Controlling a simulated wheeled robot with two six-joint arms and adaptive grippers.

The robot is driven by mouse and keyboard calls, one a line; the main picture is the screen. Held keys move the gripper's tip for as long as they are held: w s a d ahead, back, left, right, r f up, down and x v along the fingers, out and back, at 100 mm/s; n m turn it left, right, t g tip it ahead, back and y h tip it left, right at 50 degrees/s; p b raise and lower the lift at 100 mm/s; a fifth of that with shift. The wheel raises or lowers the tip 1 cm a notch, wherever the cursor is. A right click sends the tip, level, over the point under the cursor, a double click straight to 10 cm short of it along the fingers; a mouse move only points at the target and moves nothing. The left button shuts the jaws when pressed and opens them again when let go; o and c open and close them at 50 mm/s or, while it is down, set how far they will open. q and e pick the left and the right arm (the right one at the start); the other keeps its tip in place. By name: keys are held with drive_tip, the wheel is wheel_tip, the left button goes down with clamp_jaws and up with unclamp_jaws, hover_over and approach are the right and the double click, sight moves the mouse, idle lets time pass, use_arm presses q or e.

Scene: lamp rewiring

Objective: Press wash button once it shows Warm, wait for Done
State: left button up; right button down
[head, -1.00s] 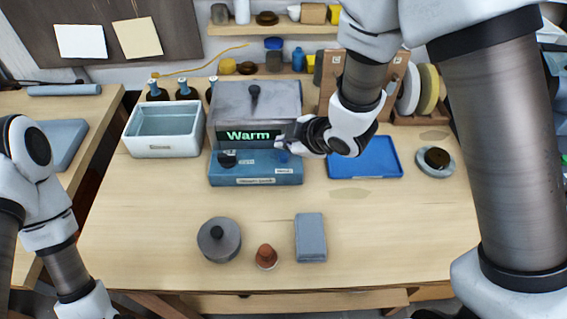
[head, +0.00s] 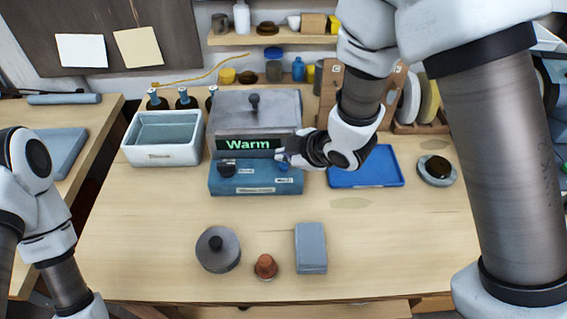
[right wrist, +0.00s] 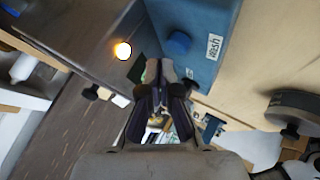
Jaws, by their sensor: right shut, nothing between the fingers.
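The washer is a grey lidded box (head: 285,110) on a blue base (head: 256,182), and its dark display (head: 249,144) reads "Warm" in green letters. The blue round wash button (right wrist: 179,43) sits beside a "Wash" label in the right wrist view; in the head view it shows small (head: 284,167) at the base's right. My right gripper (head: 281,155) is shut and empty, close by the button at the display's right edge. In the right wrist view its fingertips (right wrist: 166,72) appear beside the button, and I cannot tell whether they touch it. My left gripper is out of view.
A white basin (head: 163,155) stands left of the washer and a blue tray (head: 365,182) right of it. An orange light (right wrist: 122,50) glows in the right wrist view.

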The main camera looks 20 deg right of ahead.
sight(285, 166)
idle(0.5)
drive_tip(key=shift+f+b, duration=0.3)
drive_tip(key=shift+f, duration=0.15)
drive_tip(key=shift+f+b, duration=0.4)
drive_tip(key=shift+f, duration=0.05)
idle(0.4)
drive_tip(key=shift+r, duration=0.1)
drive_tip(key=shift+r+p, duration=0.8)
drive_tip(key=shift+r, duration=0.05)
wheel_tip(285, 166, up, 5)
drive_tip(key=p, duration=0.4)
drive_tip(key=shift+p, duration=0.3)
idle(0.3)
